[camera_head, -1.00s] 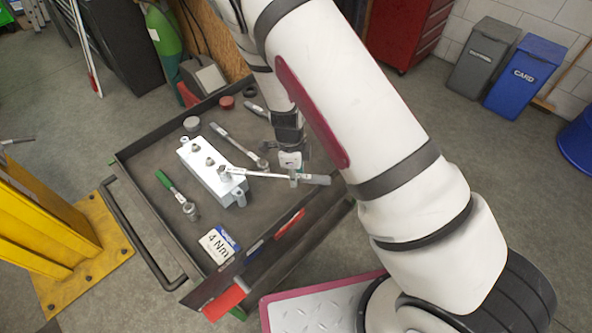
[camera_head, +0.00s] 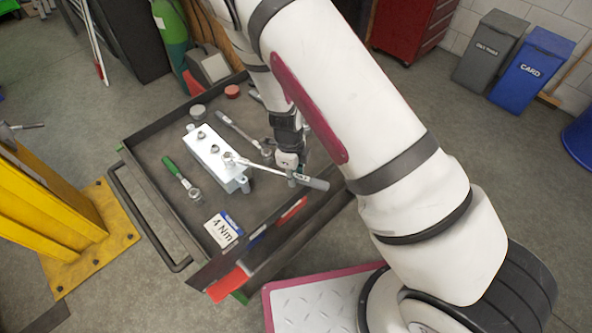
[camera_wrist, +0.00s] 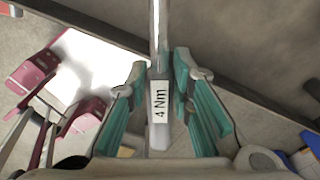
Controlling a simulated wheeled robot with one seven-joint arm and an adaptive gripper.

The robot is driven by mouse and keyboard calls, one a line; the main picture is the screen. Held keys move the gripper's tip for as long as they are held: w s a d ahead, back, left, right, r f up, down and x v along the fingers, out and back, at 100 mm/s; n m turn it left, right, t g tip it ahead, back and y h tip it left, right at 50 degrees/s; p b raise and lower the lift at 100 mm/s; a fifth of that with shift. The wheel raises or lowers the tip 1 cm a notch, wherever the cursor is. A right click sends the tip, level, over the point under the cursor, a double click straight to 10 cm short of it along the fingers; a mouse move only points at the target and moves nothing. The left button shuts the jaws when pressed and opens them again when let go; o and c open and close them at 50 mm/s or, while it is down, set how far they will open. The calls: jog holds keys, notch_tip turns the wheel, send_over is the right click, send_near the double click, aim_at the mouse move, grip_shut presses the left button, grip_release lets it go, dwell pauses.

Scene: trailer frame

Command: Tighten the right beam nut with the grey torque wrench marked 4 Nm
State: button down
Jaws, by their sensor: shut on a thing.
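The grey torque wrench (camera_head: 262,168) lies level across the silver beam block (camera_head: 208,158). Its head is over the block's right, near-end nut and hides it; I cannot tell how fully it is seated. Two other nuts (camera_head: 201,134) show along the top of the block. My gripper (camera_head: 290,173) is shut on the wrench's handle, to the right of the block. In the wrist view the green-padded fingers of my gripper (camera_wrist: 160,75) stand either side of the wrench's handle (camera_wrist: 159,130), whose label (camera_wrist: 159,100) reads 4 Nm.
The block stands in a dark tray cart (camera_head: 150,155). A green-handled wrench (camera_head: 173,166), another grey wrench (camera_head: 238,131) and a 4 Nm card (camera_head: 223,229) lie in it. A yellow post (camera_head: 45,205) stands left.

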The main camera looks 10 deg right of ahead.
jog(key=shift+s+a, duration=0.15)
jog(key=shift+s, duration=0.05)
jog(key=shift+s+a+m+p, duration=0.2)
jog(key=shift+s+a+m, duration=0.3)
jog(key=shift+s, duration=0.2)
jog(key=shift+s+a+m+p, duration=0.2)
jog(key=shift+s+a+m, duration=0.25)
jog(key=shift+s, duration=0.2)
jog(key=shift+s+a, duration=0.1)
jog(key=shift+w+d+n+b, duration=0.2)
jog(key=shift+w+d+n, duration=0.25)
jog(key=shift+w, duration=0.25)
jog(key=shift+w+d+n+b, duration=0.2)
jog(key=shift+w+d+n, duration=0.1)
jog(key=shift+w+d, duration=0.3)
jog(key=c, duration=2.1)
grip_release()
jog(key=shift+a, duration=0.1)
grip_shut()
jog(key=shift+r, duration=0.15)
jog(key=shift+r+p, duration=0.3)
jog(key=shift+r, duration=0.3)
